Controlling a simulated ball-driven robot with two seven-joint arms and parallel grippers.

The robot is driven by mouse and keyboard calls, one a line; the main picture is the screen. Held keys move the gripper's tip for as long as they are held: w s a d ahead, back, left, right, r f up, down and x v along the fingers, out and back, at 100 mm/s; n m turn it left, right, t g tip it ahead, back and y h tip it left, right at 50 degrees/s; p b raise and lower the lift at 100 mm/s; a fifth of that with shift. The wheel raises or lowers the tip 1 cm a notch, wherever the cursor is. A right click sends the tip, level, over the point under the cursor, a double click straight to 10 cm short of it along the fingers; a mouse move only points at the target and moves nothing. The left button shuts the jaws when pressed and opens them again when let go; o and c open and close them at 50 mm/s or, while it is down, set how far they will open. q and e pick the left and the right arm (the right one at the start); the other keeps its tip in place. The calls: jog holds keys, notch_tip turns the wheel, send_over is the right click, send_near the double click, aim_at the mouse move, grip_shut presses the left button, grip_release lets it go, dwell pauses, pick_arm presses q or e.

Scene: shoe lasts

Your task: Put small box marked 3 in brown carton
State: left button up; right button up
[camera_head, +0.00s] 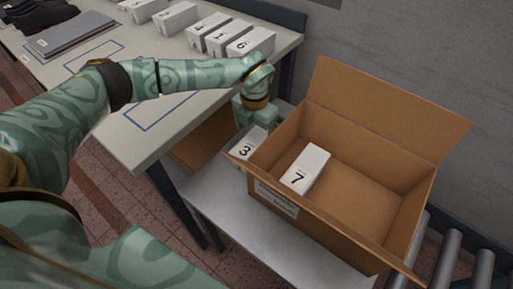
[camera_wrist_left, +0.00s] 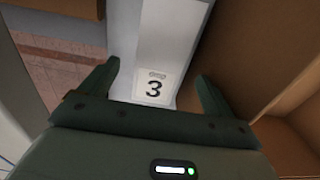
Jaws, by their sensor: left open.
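The small white box marked 3 (camera_head: 246,146) is at the left side of the brown carton (camera_head: 395,215), at the carton's left edge and partly hidden. I cannot tell what it rests on. My left gripper (camera_head: 253,122) is just above this box, pointing down. In the left wrist view the box marked 3 (camera_wrist_left: 155,87) lies between the two open fingers of my left gripper (camera_wrist_left: 158,73), and a brown carton wall (camera_wrist_left: 235,70) stands close on the right. The carton is open, with a white box marked 7 (camera_head: 306,168) inside. My right gripper is out of view.
The carton stands on a light grey surface (camera_head: 235,215) beside rollers (camera_head: 450,260) at the right. The worktable (camera_head: 140,140) at upper left holds several numbered white boxes (camera_head: 215,32) and grey folders (camera_head: 75,33). The carton's right half is empty.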

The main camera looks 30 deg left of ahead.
aim_at(255, 140)
pick_arm(q)
notch_tip(255, 140, down, 5)
jog(key=b, duration=0.2)
jog(key=shift+w+f+b, duration=0.1)
jog(key=shift+f+b, duration=0.1)
jog(key=shift+b, duration=0.1)
jog(key=shift+r, duration=0.2)
jog(key=c, duration=1.3)
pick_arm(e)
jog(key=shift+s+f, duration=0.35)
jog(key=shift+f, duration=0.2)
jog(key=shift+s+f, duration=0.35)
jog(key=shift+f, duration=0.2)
